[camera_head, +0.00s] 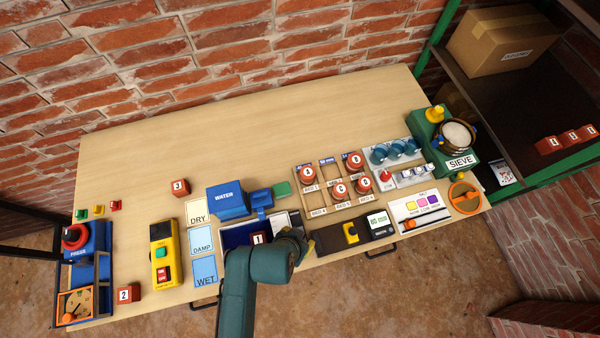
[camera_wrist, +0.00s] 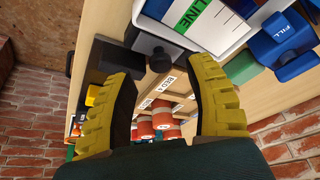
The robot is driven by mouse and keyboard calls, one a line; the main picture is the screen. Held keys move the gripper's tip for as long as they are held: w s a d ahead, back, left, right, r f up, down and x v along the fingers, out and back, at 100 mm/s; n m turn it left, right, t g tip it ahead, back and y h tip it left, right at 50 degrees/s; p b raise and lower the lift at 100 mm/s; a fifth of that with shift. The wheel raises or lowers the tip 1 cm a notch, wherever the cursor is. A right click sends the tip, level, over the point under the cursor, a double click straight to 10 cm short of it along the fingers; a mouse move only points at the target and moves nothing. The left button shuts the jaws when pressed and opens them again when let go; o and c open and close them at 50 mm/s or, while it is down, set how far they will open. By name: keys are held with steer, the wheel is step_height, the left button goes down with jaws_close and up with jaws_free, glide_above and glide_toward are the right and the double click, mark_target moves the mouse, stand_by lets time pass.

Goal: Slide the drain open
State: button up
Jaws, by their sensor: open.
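A dark round knob (camera_wrist: 160,60) on a short dark stem shows in the wrist view, beside a white-walled tray with a green LINE label (camera_wrist: 190,14). It may be the drain's handle; no drain label is readable. My gripper (camera_wrist: 157,76) is open, its two yellow fingers on either side of the knob in the picture. No contact is visible, and I cannot tell how deep the knob sits between the fingers. In the head view my gripper (camera_head: 297,243) is at the right front of the blue tray (camera_head: 232,237), and my arm hides part of that tray and the knob.
The blue WATER box (camera_head: 228,200) and its tap (camera_head: 262,199) stand behind the tray. A blue FILL part (camera_wrist: 282,40) is close at right in the wrist view.

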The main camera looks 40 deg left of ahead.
steer(key=shift+x, duration=1.5)
